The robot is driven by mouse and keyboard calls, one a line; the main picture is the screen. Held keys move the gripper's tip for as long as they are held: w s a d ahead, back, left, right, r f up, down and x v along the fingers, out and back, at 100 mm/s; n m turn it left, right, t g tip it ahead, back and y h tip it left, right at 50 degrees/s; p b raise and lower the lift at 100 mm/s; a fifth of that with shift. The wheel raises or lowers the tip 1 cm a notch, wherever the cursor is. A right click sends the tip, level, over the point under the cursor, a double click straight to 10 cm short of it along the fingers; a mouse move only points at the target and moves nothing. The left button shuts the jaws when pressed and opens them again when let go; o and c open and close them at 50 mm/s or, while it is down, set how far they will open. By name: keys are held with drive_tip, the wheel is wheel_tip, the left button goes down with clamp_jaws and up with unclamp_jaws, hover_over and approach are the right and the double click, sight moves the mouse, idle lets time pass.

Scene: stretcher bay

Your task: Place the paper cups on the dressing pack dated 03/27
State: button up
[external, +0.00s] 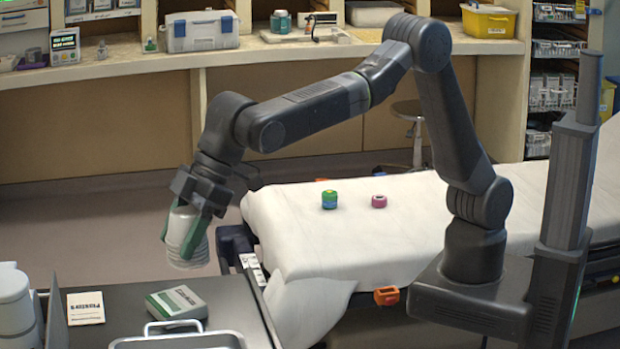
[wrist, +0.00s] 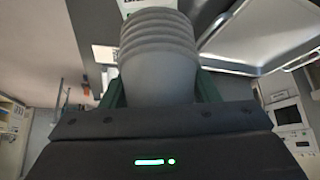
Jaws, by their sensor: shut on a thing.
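My gripper (external: 183,228) is shut on a stack of white paper cups (external: 186,250), held in the air above and behind the dark cart top. In the wrist view the ribbed stack (wrist: 158,48) fills the space between the green fingers (wrist: 160,92). A grey-green pack with a printed label (external: 178,302) lies flat on the cart, below the cups and apart from them. A flat cream packet with dark print (external: 86,308) lies to its left. No date is legible on either, so I cannot tell which is 03/27.
A metal tray (external: 160,341) sits at the cart's front, also in the wrist view (wrist: 262,62). White containers (external: 14,305) stand at the left. A white-sheeted stretcher (external: 300,245) holds a green jar (external: 329,199) and a pink one (external: 379,201).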

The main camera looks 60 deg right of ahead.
wheel_tip(320, 180, down, 7)
drive_tip(key=shift+f+p, duration=0.15)
drive_tip(key=shift+p, duration=0.3)
drive_tip(key=shift+f, duration=0.2)
drive_tip(key=o, duration=1.1)
drive_tip(key=shift+c, duration=0.2)
drive_tip(key=shift+r, duration=0.1)
drive_tip(key=shift+r, duration=0.2)
drive_tip(key=b+v, duration=0.2)
drive_tip(key=v, duration=0.9)
drive_tip(key=shift+d+r, duration=0.25)
drive_tip(key=shift+r, duration=0.05)
